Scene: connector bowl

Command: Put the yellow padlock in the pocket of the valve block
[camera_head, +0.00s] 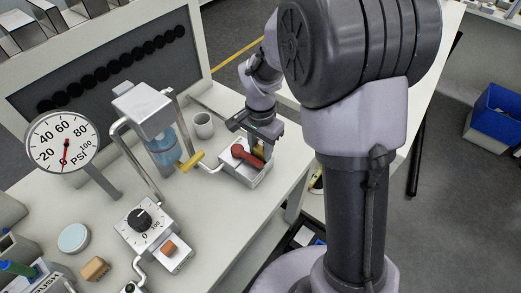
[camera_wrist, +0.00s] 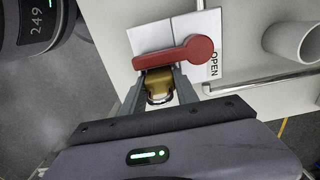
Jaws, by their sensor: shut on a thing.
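The yellow padlock (camera_wrist: 158,81) is between the fingers of my gripper (camera_wrist: 160,92) in the wrist view, with its metal shackle toward the palm. The valve block (camera_wrist: 148,38) is a light box with a red lever handle (camera_wrist: 190,53) across its top and the word OPEN beside it. The padlock is right beside the lever; its far end is hidden there, so I cannot tell whether it is in the pocket. In the head view, my gripper (camera_head: 260,148) is over the right part of the valve block (camera_head: 243,178), and a little yellow shows.
A grey cup (camera_head: 203,125) stands behind the block. A yellow handle (camera_head: 191,162) on the pipe and a blue-filled cylinder (camera_head: 163,148) are to its left. A pressure gauge (camera_head: 62,141) and dial box (camera_head: 148,225) stand further left. The table edge is close on the right.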

